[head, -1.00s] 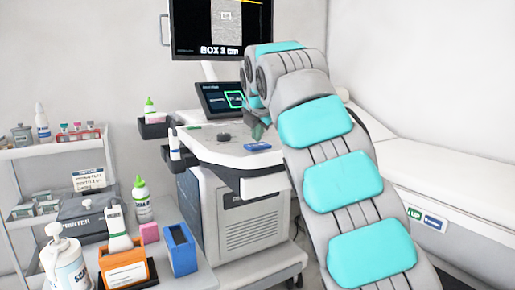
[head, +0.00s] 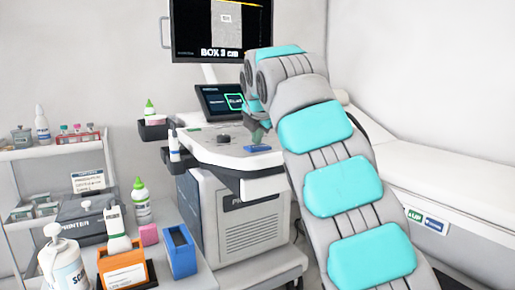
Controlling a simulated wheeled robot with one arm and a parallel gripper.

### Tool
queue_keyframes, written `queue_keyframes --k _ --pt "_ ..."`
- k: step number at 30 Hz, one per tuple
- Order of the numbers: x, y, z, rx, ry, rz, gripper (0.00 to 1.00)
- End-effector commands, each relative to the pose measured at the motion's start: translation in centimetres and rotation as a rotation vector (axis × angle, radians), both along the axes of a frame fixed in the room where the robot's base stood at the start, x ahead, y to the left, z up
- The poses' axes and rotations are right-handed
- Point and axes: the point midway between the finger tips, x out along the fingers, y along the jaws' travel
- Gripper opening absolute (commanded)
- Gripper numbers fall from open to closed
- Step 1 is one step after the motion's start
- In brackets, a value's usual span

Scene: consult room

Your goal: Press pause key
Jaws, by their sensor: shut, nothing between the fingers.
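The ultrasound machine's tilted touch panel (head: 219,101) stands below the large monitor (head: 221,30). A green-outlined key (head: 235,101) lights its right side; its small label is unreadable, so I cannot tell if it is the pause key. My gripper (head: 260,137) is shut and empty, pointing down over the right part of the white console (head: 215,150). It is in front of and to the right of the panel, just above a blue object (head: 257,148). Whether its tip touches anything is unclear. My arm hides the panel's right edge.
A dark knob (head: 223,139) sits on the console. A cart in front holds a pump bottle (head: 66,265), orange box (head: 124,270), blue box (head: 180,252) and printer (head: 85,218). A white exam bed (head: 430,170) stands at right.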

Motion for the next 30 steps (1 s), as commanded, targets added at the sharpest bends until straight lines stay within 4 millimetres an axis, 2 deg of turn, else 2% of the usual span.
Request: queue_keyframes --k 21,30 --pt "0.0 0.0 -0.4 0.0 0.001 0.0 0.0" --pt "0.0 0.1 1.0 0.001 -0.001 0.001 0.0"
